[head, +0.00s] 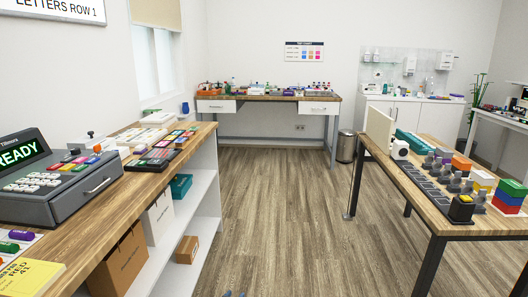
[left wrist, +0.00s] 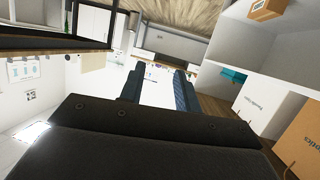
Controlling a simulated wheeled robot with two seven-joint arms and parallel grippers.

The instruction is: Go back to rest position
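Nothing is held between the fingers. My right gripper is in neither view. The task names no object.
A wooden counter (head: 75,232) with a register (head: 62,185) and shelves with boxes (head: 122,262) stands at left. A table (head: 455,222) with blocks stands at right. A workbench (head: 270,97) is at the back. The floor (head: 270,205) between is clear.

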